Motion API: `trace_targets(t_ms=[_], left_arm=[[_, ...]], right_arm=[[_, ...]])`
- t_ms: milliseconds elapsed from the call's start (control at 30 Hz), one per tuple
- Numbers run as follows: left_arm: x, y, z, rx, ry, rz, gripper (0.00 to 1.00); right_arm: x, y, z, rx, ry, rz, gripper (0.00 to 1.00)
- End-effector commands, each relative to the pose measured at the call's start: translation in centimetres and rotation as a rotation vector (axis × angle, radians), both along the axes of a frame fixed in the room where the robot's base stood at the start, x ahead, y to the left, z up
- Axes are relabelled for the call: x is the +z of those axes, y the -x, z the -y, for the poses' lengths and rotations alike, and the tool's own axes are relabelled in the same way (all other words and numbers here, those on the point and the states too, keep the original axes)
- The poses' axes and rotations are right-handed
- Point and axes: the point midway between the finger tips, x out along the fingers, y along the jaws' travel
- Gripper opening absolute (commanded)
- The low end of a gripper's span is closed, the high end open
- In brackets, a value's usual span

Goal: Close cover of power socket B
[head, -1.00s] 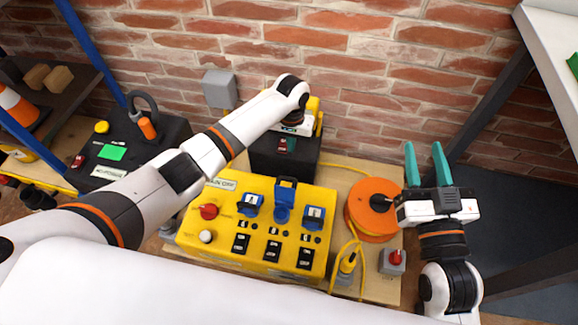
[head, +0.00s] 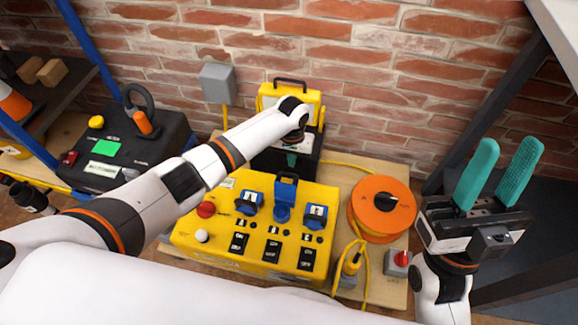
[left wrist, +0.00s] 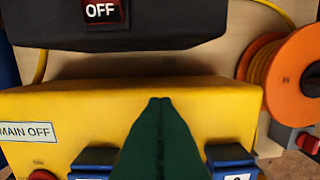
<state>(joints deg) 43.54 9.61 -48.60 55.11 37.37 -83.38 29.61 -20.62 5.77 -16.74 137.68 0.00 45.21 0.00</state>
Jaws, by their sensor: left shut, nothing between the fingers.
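A yellow power box (head: 225,245) stands on the wooden table with three blue sockets in a row. The middle socket's blue cover (head: 286,188) stands up, open. The left socket (head: 249,203) and right socket (head: 315,216) have their covers down. I cannot read which socket is labelled B. My left gripper (head: 291,160) is just behind the raised cover, over the black box, partly hidden by its own wrist. In the left wrist view its green fingers (left wrist: 160,102) are together and empty, hiding the middle socket. My right gripper (head: 496,178) is open and empty at the right.
An orange cable reel (head: 366,222), yellow cable and grey box with a red knob (head: 398,262) are right. A yellow lamp (head: 311,108) stands near the brick wall.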

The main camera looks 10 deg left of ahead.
Motion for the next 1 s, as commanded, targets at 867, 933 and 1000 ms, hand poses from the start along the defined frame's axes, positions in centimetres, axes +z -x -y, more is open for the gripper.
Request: trace_targets(t_ms=[867, 933, 1000], left_arm=[[1.2, 3.0, -0.1, 0.0, -0.001, 0.002, 0.0], [1.2, 3.0, -0.1, 0.0, -0.001, 0.004, 0.0], [1.3, 3.0, -0.1, 0.0, -0.002, 0.008, 0.0]], right_arm=[[0.2, -0.1, 0.0, -0.001, 0.002, -0.005, 0.36], [0.1, -0.6, -0.1, -0.001, 0.011, -0.033, 0.36], [-0.1, -1.4, -0.3, -0.004, 0.028, -0.087, 0.36]])
